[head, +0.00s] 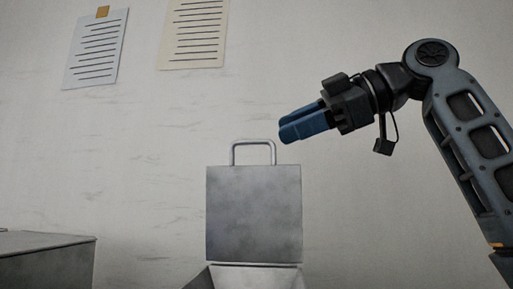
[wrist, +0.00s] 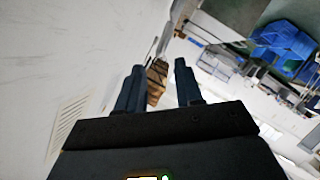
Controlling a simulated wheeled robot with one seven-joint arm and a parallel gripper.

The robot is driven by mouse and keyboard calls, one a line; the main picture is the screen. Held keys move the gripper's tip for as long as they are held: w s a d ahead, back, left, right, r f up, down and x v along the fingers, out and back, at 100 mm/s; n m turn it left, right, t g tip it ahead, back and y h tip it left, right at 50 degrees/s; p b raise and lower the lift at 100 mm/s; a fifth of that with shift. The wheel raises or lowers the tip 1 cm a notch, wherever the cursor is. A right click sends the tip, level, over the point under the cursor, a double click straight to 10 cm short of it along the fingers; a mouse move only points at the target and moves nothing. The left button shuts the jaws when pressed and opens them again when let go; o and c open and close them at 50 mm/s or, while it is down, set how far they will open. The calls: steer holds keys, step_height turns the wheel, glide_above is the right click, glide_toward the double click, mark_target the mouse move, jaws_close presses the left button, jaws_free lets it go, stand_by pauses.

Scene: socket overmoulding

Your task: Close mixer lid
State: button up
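The mixer lid (head: 253,214) is a square grey metal plate in the middle of the head view. It stands upright, with a bar handle (head: 253,143) on its top edge. The top of the mixer body (head: 256,277) shows below it, cut off by the picture's bottom edge. My gripper (head: 281,126) has blue fingers and hangs to the upper right of the lid, pointing left; in the picture its tips lie just right of and above the handle. In the wrist view the fingers (wrist: 158,82) stand apart with nothing held between them.
A grey box-like surface (head: 45,258) stands at the lower left. Two paper sheets (head: 95,48) (head: 194,33) hang on the pale wall. In the wrist view, blue objects (wrist: 283,40) lie at the upper right, and a brown striped thing (wrist: 156,82) shows beyond the fingers.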

mark_target(255, 142)
steer(key=p+x, duration=0.1)
steer(key=x, duration=0.6)
steer(key=shift+w+a+f+p, duration=0.1)
steer(key=shift+a+p, duration=0.15)
steer(key=shift+p, duration=0.05)
steer(key=shift+c, duration=0.2)
jaws_close()
